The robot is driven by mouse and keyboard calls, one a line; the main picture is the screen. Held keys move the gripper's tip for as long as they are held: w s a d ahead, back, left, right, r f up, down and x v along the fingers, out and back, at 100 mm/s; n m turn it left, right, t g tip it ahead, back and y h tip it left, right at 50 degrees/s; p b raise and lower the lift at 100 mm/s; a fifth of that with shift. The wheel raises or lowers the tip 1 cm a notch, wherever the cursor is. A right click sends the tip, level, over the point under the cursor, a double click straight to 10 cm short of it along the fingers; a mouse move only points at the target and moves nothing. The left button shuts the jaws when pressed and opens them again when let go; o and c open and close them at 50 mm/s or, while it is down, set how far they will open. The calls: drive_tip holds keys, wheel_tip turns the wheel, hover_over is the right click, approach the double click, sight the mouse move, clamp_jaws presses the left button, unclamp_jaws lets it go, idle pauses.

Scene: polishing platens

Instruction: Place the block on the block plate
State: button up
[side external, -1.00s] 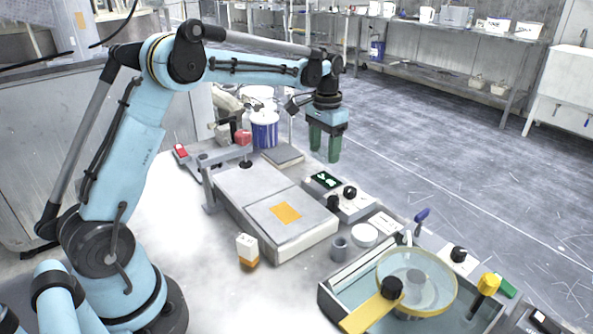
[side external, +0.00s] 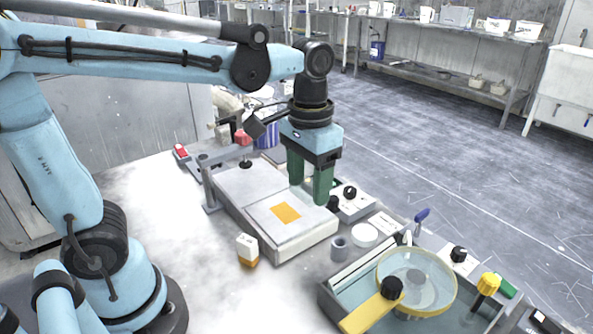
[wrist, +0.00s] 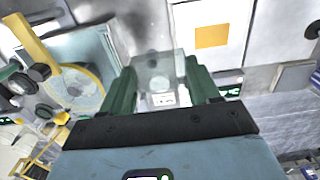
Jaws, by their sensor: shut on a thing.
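My gripper (side external: 309,190) has two green fingers pointing down, near the right edge of a large grey flat-topped unit (side external: 262,216). In the wrist view my gripper (wrist: 160,76) is shut on a pale grey, glassy-looking block (wrist: 158,66) between the fingertips. In the side view the block is hard to make out between the fingers. An orange square (side external: 286,212) marks the front plate of the unit, and it also shows in the wrist view (wrist: 211,36). I cannot tell for sure which surface is the block plate.
A small white-and-orange bottle (side external: 247,250) stands left of the unit. A grey cup (side external: 340,249), a white round dish (side external: 364,235) and a control box with black knobs (side external: 352,203) are on its right. A tray with a yellow-rimmed disc (side external: 417,283) is at the front right.

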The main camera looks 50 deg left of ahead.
drive_tip(key=s, duration=0.3)
hover_over(285, 212)
wheel_tip(285, 212, down, 7)
drive_tip(key=shift+f, duration=2.15)
drive_tip(key=shift+f, duration=0.1)
drive_tip(key=o, duration=1.1)
